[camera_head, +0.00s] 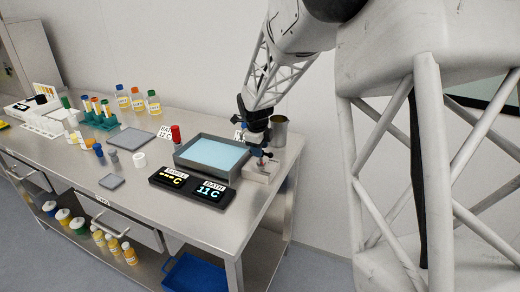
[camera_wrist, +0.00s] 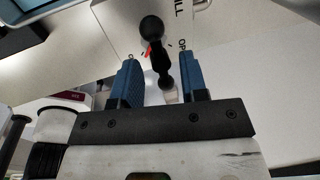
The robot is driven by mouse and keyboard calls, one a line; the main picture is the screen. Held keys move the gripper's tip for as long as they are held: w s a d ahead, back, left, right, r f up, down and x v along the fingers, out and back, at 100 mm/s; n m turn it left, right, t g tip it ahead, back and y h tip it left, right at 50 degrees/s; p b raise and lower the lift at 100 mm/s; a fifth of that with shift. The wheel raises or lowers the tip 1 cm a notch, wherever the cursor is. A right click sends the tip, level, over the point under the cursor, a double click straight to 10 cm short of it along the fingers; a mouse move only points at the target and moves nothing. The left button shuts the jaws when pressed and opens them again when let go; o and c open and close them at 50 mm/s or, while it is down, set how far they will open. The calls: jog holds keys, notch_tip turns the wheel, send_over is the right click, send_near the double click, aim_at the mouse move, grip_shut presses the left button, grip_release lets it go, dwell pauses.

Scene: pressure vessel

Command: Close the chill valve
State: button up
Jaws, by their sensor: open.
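The chill valve is a pale block (camera_head: 262,170) at the right end of the blue-filled bath (camera_head: 213,153). In the wrist view its black lever (camera_wrist: 160,58) has a round knob at its upper end and a red mark beside it. Partly visible lettering reads "ILL" and "OP". My gripper (camera_head: 259,150) is over the valve, pointing down. In the wrist view my gripper (camera_wrist: 159,72) is open, with one blue finger on each side of the lever's lower part. Gaps show between lever and fingers. In the head view my gripper hides part of the valve.
A metal cup (camera_head: 280,131) stands close behind my gripper. Two displays (camera_head: 192,186) sit in front of the bath, one reading "BATH 11 C".

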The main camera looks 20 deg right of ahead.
notch_tip(320, 180, up, 7)
jog(key=a, duration=0.1)
jog(key=shift+s, duration=0.45)
jog(key=shift+s, duration=0.1)
jog(key=s+a+r+n, duration=0.3)
jog(key=s+n, duration=0.4)
jog(key=s, duration=0.3)
jog(key=s+a+r+n, duration=0.35)
jog(key=s+n, duration=0.25)
jog(key=s, duration=0.4)
jog(key=s+a+f+n, duration=0.1)
jog(key=s+a+n, duration=0.1)
jog(key=s+n, duration=0.5)
jog(key=s+a+n+t+y, duration=0.1)
jog(key=s+a+n, duration=0.1)
jog(key=s+n, duration=0.5)
jog(key=s, duration=0.6)
jog(key=shift+s+f, duration=0.2)
jog(key=shift+f, duration=0.15)
